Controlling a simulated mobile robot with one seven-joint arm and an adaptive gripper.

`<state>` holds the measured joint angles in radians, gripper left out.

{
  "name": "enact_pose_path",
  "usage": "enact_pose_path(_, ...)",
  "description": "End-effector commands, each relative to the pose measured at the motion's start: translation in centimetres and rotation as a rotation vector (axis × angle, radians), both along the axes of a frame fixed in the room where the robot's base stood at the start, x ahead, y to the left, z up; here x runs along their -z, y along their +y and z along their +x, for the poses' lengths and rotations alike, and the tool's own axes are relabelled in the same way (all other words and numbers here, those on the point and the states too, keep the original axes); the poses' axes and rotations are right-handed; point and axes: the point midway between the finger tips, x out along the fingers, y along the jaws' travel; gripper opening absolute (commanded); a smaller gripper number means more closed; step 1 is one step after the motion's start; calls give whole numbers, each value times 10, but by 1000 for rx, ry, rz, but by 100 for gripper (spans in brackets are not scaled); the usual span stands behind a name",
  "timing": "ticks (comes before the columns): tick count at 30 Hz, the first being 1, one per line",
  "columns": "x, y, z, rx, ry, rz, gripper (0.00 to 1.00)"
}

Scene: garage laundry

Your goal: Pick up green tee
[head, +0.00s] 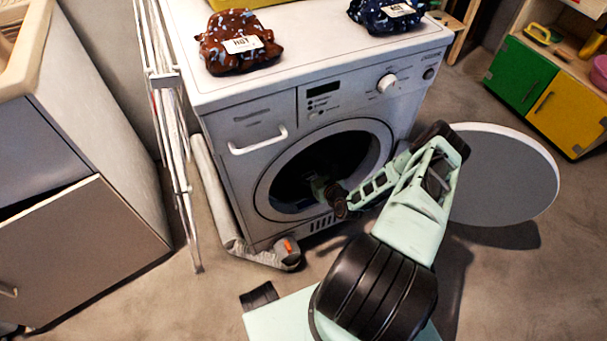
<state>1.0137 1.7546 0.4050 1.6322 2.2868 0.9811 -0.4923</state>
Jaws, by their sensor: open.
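I cannot make out a green tee anywhere in the head view. The washing machine (240,185) stands with its round door opening uncovered, and the drum (335,158) inside is dark. My gripper (319,187) is at the mouth of the drum, reaching in from the right. It is open, and its fingertips are hard to see against the dark. A small greenish patch shows there, but I cannot tell whether it is cloth or part of my gripper.
A brown patterned bundle (228,50) and a dark blue one (375,14), both labelled, lie on the washer. A folded drying rack (168,100) and a grey tube (212,190) stand to its left. A round grey disc (505,175) is at the right. Floor is clear at lower right.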

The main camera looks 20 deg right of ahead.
Motion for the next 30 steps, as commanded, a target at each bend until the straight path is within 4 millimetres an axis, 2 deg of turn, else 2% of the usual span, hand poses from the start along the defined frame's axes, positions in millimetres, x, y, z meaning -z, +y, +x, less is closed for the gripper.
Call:
enact_pose_path(1,7,1,8,-1,-1,0,71)
enact_pose_path(7,15,2,33,-2,-1,-1,71)
enact_pose_path(16,14,2,37,-2,0,0,71)
enact_pose_path(30,14,2,37,-3,0,-1,20)
